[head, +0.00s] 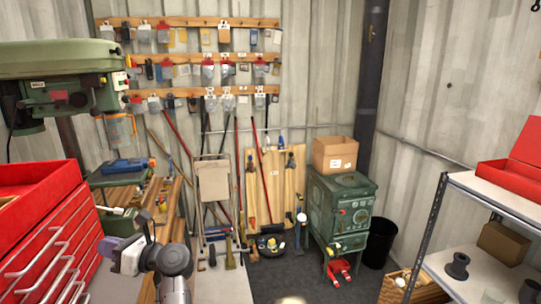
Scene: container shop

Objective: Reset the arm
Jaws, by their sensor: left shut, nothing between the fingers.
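My left gripper (112,248) is at the lower left, beside the red tool chest and in front of the wooden bench. Its fingers are small and partly hidden by my own wrist; it is shut and holds nothing. My left arm comes up from the bottom edge. My right gripper is not in view.
A red tool chest (50,245) stands close at the left, below a green drill press (60,80). A cardboard box (335,154) sits on a green stove (342,205). A metal shelf (455,250) stands at the right. Dark floor (290,275) is open in the middle.

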